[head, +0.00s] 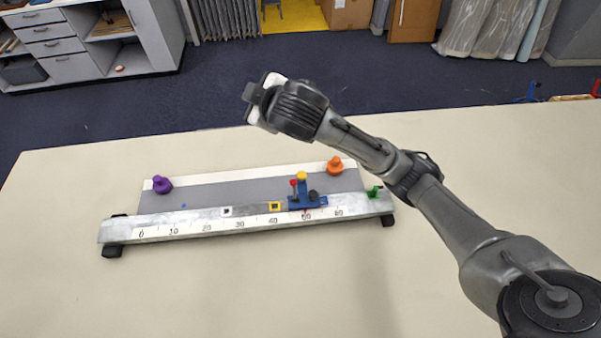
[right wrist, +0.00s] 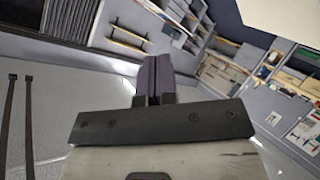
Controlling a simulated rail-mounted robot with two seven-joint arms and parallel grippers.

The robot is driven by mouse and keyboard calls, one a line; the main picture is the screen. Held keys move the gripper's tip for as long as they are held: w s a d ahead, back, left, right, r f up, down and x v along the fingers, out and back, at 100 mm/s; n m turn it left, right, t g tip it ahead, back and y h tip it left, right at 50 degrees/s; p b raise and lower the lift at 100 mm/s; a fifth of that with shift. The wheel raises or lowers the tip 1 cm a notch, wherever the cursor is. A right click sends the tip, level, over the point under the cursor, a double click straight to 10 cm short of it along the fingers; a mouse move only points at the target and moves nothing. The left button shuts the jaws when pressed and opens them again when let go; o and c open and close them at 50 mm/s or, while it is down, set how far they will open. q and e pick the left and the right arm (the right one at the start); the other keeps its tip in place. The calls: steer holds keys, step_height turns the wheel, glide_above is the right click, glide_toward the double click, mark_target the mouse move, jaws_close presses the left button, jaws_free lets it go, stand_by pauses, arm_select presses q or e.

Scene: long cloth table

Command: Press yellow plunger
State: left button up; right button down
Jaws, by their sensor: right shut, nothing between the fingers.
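A yellow plunger (head: 301,176) stands upright on a blue carriage (head: 307,203) that sits on a ruler rail (head: 190,226) near its 50 mark. A small red-tipped lever (head: 293,184) and a dark knob (head: 313,195) are beside the plunger on the carriage. My right gripper (head: 250,94) is raised above the table's far edge, up and to the left of the plunger and clear of it. Its fingers show shut and empty in the right wrist view (right wrist: 153,80), pointing away toward the room. My left gripper is not in view.
A purple knob (head: 162,185) is at the rail's left back and an orange knob (head: 335,165) at its right back. A green piece (head: 375,192) is at the right end. A yellow-framed square (head: 275,206) marks the rail. The cloth table (head: 250,290) is clear in front.

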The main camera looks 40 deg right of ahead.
steer(key=w+d+f+m+g+h+b, duration=0.1)
steer(key=w+d+f+g, duration=0.1)
steer(key=w+d, duration=0.15)
steer(key=m+g+y, duration=0.2)
steer(key=m+g, duration=0.9)
steer(key=m, duration=0.2)
glide_above(301, 174)
steer(key=w, duration=0.1)
step_height(301, 174, down, 14)
steer(key=shift+f, duration=0.1)
steer(key=f, duration=0.4)
steer(key=f+p, duration=0.1)
steer(key=f, duration=0.7)
steer(key=shift+s+f, duration=0.1)
steer(key=shift+s, duration=0.25)
steer(key=shift+f, duration=0.75)
